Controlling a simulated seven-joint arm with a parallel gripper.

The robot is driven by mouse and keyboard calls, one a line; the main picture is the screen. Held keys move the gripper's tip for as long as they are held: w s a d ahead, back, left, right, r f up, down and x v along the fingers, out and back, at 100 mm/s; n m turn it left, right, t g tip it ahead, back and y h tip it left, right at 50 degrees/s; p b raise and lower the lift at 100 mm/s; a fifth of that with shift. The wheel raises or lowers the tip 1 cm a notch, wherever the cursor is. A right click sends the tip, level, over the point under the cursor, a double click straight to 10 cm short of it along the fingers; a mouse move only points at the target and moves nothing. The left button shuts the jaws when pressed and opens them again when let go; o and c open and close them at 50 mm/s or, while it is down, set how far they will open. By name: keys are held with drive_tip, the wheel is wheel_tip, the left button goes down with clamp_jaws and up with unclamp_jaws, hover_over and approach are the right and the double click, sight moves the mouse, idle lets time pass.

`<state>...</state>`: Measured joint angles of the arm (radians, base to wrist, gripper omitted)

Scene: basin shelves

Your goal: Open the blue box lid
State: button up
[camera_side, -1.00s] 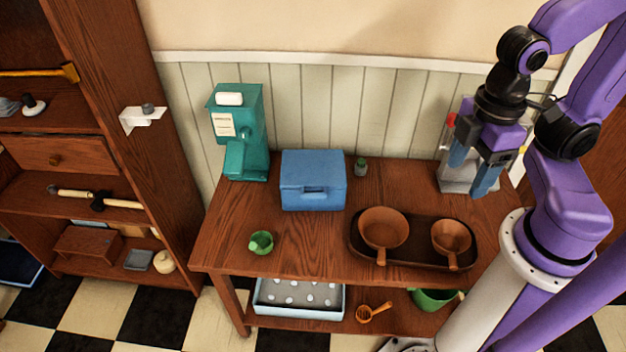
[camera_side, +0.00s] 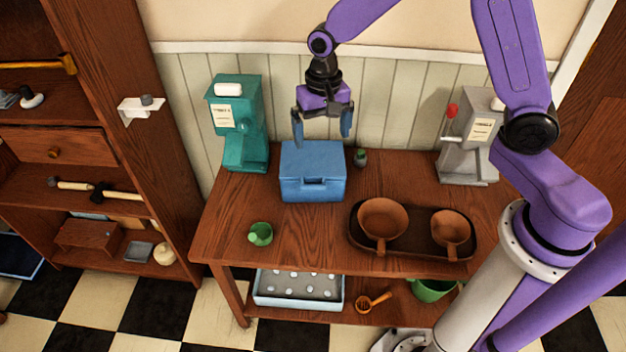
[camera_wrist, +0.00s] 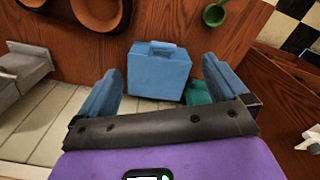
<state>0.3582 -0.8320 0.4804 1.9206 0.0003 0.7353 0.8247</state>
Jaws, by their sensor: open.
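The blue box (camera_side: 313,172) stands on the wooden table near its back edge, with its lid shut and a handle on the front. It also shows in the wrist view (camera_wrist: 158,75), between and beyond my fingers. My gripper (camera_side: 322,132) is open and empty, with its fingers pointing down above the back part of the box. In the wrist view, my gripper (camera_wrist: 162,88) has its two blue fingers wide apart, on either side of the box. I cannot tell whether a finger touches the lid.
A grey machine (camera_side: 468,140) is at the right. A dark tray (camera_side: 412,252) with brown pans and a green cup (camera_side: 261,234) lie in front.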

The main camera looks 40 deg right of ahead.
sight(313, 175)
drive_tip(key=w+d+f+m, duration=0.2)
drive_tip(key=w+f+m, duration=0.2)
drive_tip(key=w+f, duration=0.15)
wheel_tip(313, 175, down, 16)
drive_tip(key=shift+d+f, duration=0.1)
drive_tip(key=shift+d, duration=0.05)
idle(0.4)
drive_tip(key=c, duration=1.5)
drive_tip(key=shift+w+d+r+g+y, duration=0.1)
drive_tip(key=shift+w+r+g+y, duration=0.05)
drive_tip(key=shift+r, duration=0.3)
drive_tip(key=shift+w+r+g+y, duration=0.1)
drive_tip(key=shift+r+g+y, duration=0.05)
drive_tip(key=shift+r, duration=0.25)
drive_tip(key=w+d+r, duration=0.2)
drive_tip(key=r, duration=0.2)
drive_tip(key=w+d+r+g+y, duration=0.1)
drive_tip(key=w+d+r, duration=0.1)
drive_tip(key=w+r, duration=0.1)
drive_tip(key=w+d+r+g, duration=0.1)
drive_tip(key=w+d+r, duration=0.2)
drive_tip(key=r, duration=0.3)
drive_tip(key=shift+w+y, duration=0.25)
drive_tip(key=shift+y, duration=0.15)
